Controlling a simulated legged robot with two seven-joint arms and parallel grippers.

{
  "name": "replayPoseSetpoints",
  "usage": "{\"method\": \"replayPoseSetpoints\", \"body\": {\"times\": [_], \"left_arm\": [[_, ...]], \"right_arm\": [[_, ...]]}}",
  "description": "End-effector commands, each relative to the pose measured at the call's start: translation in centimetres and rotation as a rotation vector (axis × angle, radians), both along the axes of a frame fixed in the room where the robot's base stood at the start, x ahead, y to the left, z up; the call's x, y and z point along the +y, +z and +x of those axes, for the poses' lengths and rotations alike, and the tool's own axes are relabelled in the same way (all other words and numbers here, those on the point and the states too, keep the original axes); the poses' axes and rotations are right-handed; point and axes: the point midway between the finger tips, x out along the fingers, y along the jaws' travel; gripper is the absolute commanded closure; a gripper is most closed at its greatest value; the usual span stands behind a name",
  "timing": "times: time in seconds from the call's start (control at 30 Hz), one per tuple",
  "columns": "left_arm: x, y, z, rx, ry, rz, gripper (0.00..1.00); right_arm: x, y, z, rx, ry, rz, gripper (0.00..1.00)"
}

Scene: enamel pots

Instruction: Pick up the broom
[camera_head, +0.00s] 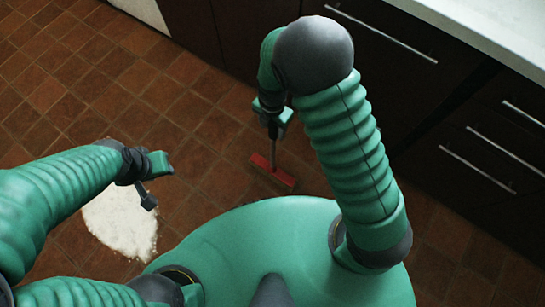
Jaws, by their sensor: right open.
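The broom stands on the tiled floor near the cabinets, with a red head (272,173) and a thin grey handle (272,147). The upper part of the handle is hidden behind my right gripper and arm. My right gripper (273,122) is over the handle, above the broom head, with its jaws open. I cannot tell whether it touches the handle. My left gripper (157,183) is open and empty at the left, well apart from the broom.
A white powdery patch (120,222) lies on the brown tiles below my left gripper. Dark cabinets (400,75) with long handles and a pale countertop (490,30) line the right side. Floor at the upper left is clear.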

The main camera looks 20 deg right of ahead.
Motion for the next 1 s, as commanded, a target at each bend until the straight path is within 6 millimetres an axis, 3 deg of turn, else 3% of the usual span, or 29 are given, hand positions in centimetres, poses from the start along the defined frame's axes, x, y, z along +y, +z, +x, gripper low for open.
{"method": "replayPoseSetpoints", "body": {"times": [0.13, 0.53, 1.0], "left_arm": [[-0.01, 0.15, 0.02, -0.001, 0.0, 0.0, 0.64], [-0.01, 0.14, 0.02, -0.001, 0.0, 0.0, 0.64], [-0.01, 0.14, 0.02, 0.0, 0.0, 0.0, 0.64]], "right_arm": [[-0.01, 0.17, 0.0, 0.0, 0.0, 0.0, 0.47], [-0.01, 0.17, -0.01, 0.001, 0.0, 0.001, 1.0], [0.0, 0.19, -0.02, 0.001, 0.0, 0.001, 1.0]]}}
